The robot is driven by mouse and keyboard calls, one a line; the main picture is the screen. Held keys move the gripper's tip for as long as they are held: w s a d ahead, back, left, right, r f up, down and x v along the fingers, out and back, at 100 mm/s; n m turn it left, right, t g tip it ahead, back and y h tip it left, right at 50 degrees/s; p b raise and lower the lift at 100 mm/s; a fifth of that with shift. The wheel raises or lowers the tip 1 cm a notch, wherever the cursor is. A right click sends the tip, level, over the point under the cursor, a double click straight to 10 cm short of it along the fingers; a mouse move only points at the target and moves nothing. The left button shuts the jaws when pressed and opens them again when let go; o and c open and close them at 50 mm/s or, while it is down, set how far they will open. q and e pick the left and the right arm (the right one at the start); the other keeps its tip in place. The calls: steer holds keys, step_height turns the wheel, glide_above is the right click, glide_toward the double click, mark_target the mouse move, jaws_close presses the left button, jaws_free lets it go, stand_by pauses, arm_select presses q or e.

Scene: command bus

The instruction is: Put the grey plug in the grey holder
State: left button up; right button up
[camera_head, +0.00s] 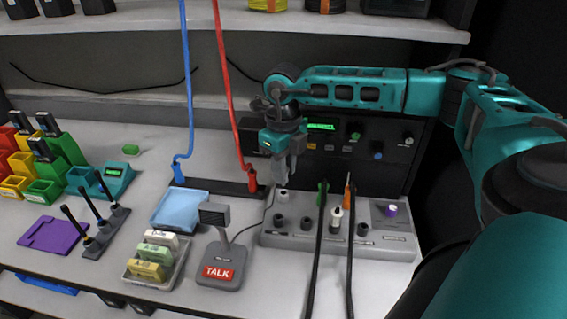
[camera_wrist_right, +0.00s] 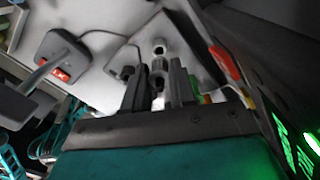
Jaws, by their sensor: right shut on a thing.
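My right gripper (camera_head: 284,181) points down over the back left of the grey panel box (camera_head: 388,245), in front of the dark radio unit. It is shut on a light grey piece, which I take to be the grey plug (camera_head: 283,195), at the fingertips. In the right wrist view this plug (camera_wrist_right: 158,83) shows between the two dark fingers (camera_wrist_right: 158,97). Below it, the box has a row of dark round holders (camera_head: 281,222). Which one is the grey holder I cannot tell. A whitish plug (camera_head: 335,215) stands upright further right on the box. My left gripper is not in view.
Two black cables with green (camera_head: 322,192) and orange (camera_head: 347,192) ends hang across the box front. A TALK microphone (camera_head: 219,262) stands at its left. Blue (camera_head: 187,100) and red (camera_head: 228,100) cables hang left of my gripper. A purple knob (camera_head: 391,210) sits at the right.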

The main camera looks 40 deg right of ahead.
steer(key=shift+f+b, duration=0.3)
steer(key=shift+f, duration=0.4)
steer(key=shift+f+b, duration=0.7)
steer(key=shift+f, duration=0.55)
stand_by(1.6)
stand_by(0.4)
steer(key=o, duration=0.9)
steer(key=shift+r, duration=0.1)
step_height(320, 180, up, 5)
steer(key=p, duration=0.4)
steer(key=shift+r, duration=0.1)
steer(key=shift+r+p, duration=0.65)
steer(key=shift+r, duration=0.7)
